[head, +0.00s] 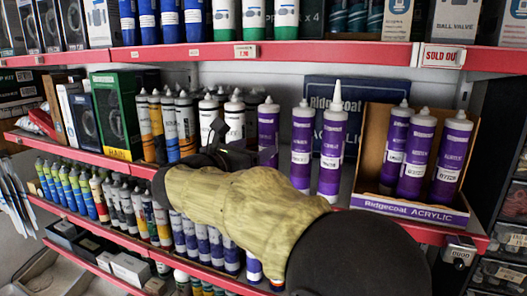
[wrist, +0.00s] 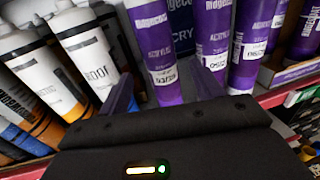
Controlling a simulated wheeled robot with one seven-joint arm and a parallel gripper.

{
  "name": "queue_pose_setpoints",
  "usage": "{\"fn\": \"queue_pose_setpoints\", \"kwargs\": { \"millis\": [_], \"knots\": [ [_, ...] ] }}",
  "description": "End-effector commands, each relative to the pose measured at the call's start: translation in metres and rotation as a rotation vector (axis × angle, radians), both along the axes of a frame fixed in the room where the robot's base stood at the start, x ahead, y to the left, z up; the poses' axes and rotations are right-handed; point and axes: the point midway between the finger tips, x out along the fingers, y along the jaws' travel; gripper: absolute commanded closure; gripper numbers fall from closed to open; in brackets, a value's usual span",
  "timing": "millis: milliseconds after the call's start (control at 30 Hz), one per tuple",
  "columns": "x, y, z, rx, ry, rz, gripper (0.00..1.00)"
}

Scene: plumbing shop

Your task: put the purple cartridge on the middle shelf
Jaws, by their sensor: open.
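Several purple cartridges stand upright on the middle shelf (head: 352,205). One purple cartridge (head: 268,122) stands left of a pair, a shorter one (head: 302,145) and one with a long white nozzle (head: 331,150). My gripper (head: 243,146) is open at the shelf front, just before the leftmost purple cartridge. In the wrist view my gripper's fingers (wrist: 163,92) are spread, with that cartridge (wrist: 152,45) upright between and beyond them. I cannot tell whether they touch it. My forearm hides part of the shelf front in the head view.
White cartridges (wrist: 85,55) stand close left of my gripper. An open Ridgecoat Acrylic box (head: 410,207) holds several more purple cartridges at right. A dark blue Ridgecoat box (head: 350,95) stands behind. The upper shelf edge (head: 300,52) runs overhead; packed cartridges (head: 130,205) fill the lower shelf.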

Motion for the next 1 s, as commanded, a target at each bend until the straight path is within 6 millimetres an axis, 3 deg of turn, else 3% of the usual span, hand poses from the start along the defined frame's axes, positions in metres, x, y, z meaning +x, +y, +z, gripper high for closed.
{"fn": "queue_pose_setpoints", "kwargs": {
  "millis": [133, 333, 1000],
  "knots": [
    [-0.026, 0.016, -0.004, 0.001, -0.001, 0.003, 0.34],
    [-0.046, 0.028, -0.001, 0.001, 0.001, 0.000, 0.34],
    [-0.047, 0.026, -0.004, 0.008, 0.008, -0.003, 0.34]
  ]
}}
